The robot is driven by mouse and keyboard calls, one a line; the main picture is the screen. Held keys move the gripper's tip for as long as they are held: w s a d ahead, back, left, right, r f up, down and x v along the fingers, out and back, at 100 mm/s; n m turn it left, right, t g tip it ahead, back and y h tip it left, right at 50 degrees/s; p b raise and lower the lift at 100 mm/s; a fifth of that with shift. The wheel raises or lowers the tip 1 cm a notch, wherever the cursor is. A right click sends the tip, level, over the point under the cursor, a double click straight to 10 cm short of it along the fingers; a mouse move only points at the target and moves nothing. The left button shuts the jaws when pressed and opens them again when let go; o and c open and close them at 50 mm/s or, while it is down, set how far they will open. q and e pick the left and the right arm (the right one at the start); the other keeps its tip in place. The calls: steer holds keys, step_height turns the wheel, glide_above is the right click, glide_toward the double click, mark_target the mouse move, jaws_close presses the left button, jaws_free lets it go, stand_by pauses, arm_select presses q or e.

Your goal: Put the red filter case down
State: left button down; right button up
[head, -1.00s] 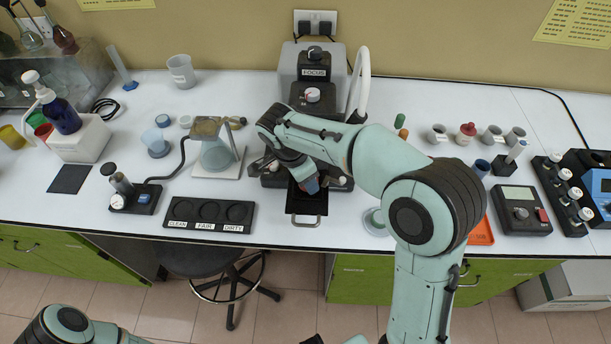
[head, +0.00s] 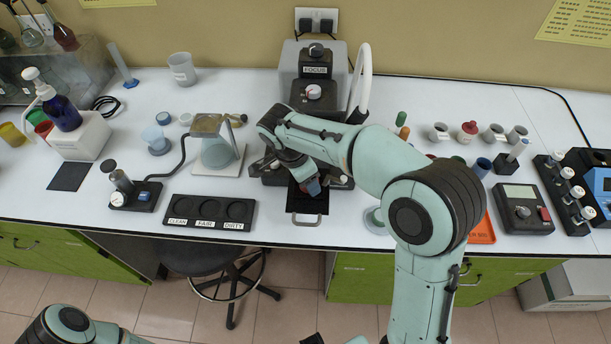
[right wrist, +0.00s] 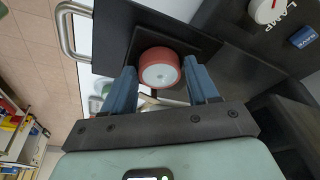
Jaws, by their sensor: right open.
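The red filter case (right wrist: 158,70) is a short round red piece with a pale centre. In the right wrist view it rests on the black pull-out tray (right wrist: 125,28). My right gripper (right wrist: 159,74) is open, with one blue finger on each side of the case and small gaps visible. In the head view my right gripper (head: 312,186) is low over the same tray (head: 305,206) at the front of the machine marked FOCUS (head: 315,70); the case is hidden there by my arm. My left gripper is out of view.
A black holder labelled CLEAN, FAIR and DIRTY (head: 208,226) lies left of the tray. The tray's metal handle (head: 306,223) faces the bench front. An orange tray (head: 482,230) and a dark meter (head: 522,212) stand to the right. Clear bench lies between holder and tray.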

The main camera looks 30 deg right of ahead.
mark_target(295, 190)
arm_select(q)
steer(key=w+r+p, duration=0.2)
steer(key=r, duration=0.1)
arm_select(e)
steer(key=v, duration=1.3)
steer(key=shift+d, duration=0.25)
